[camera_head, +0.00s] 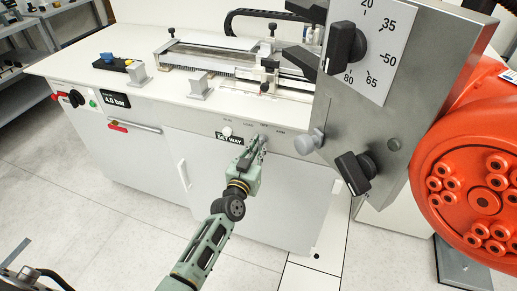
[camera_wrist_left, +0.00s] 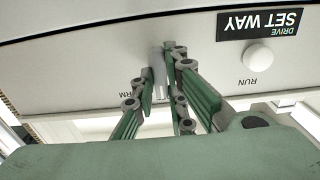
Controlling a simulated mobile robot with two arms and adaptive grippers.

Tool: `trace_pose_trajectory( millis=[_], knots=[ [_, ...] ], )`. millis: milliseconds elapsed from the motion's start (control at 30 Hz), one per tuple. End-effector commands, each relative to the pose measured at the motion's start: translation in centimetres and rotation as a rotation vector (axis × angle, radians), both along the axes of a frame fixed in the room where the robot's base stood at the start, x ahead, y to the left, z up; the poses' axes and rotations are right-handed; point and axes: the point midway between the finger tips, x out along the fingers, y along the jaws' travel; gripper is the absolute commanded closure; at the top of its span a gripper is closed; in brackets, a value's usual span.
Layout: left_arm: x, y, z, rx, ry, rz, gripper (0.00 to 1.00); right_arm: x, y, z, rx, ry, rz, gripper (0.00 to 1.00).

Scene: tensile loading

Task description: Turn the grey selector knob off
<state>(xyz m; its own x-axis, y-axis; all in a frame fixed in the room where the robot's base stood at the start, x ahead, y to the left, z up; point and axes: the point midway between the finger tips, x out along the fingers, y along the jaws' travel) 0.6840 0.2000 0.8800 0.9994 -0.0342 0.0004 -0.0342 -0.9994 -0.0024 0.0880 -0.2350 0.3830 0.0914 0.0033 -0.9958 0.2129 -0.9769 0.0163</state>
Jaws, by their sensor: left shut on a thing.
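The grey selector knob (camera_wrist_left: 158,62) is on the machine's white front panel. In the left wrist view it is a narrow light grey piece between the fingertips of my left gripper (camera_wrist_left: 157,78), which is shut on it. In the head view my left gripper (camera_head: 259,147) reaches the panel from below, right of the "SET WAY" label, and mostly hides the knob. The knob's exact angle is hard to tell. My right gripper is in neither view.
A round white RUN button (camera_wrist_left: 257,56) is on the same panel beside the "SET WAY" label (camera_wrist_left: 262,30). A large grey panel (camera_head: 375,110) with black knobs and an orange unit (camera_head: 485,165) fill the right of the head view. The floor at the lower left is mostly clear.

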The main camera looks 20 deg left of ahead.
Motion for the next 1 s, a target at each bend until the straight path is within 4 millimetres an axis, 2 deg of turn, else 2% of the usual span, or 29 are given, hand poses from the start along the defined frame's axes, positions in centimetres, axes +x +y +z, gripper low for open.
trace_pose_trajectory(
  millis=[367, 400, 600, 867, 1000],
  knots=[
    [-0.04, -0.04, -0.11, -0.003, 0.002, -0.001, 1.0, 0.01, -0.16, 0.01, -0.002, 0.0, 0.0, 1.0],
    [-0.04, -0.04, -0.11, -0.003, 0.002, -0.001, 0.84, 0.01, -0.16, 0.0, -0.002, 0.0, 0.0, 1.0],
    [-0.02, -0.02, -0.07, -0.003, 0.002, -0.001, 0.69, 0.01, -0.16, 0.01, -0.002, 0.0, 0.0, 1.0],
    [-0.04, -0.01, -0.03, -0.003, 0.001, 0.0, 0.69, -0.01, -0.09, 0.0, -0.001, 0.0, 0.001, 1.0],
    [-0.94, -0.03, -0.13, -0.003, 0.002, -0.001, 0.69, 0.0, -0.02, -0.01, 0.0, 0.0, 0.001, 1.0]
  ],
)
